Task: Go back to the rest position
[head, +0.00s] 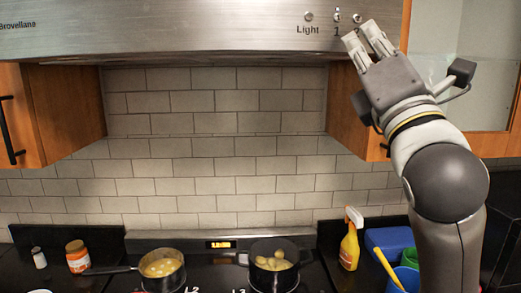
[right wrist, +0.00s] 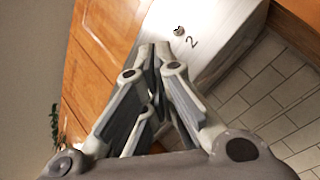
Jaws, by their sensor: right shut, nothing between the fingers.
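My right gripper (head: 362,34) is raised high at the right of the head view, in front of the range hood's right end, near its knobs and the "Light" label. Its fingers point up and to the left. In the right wrist view the gripper (right wrist: 154,46) shows its fingers close together with nothing between them. It holds no object. The hood's front (right wrist: 215,40) and a wooden cabinet (right wrist: 95,50) lie beyond the fingertips there. I cannot tell whether the fingertips touch the hood. My left gripper is in neither view.
Below are a stove (head: 218,244), a pan (head: 162,268) and a pot (head: 272,265), both with yellowish pieces inside. Wooden cabinets (head: 60,112) flank the hood.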

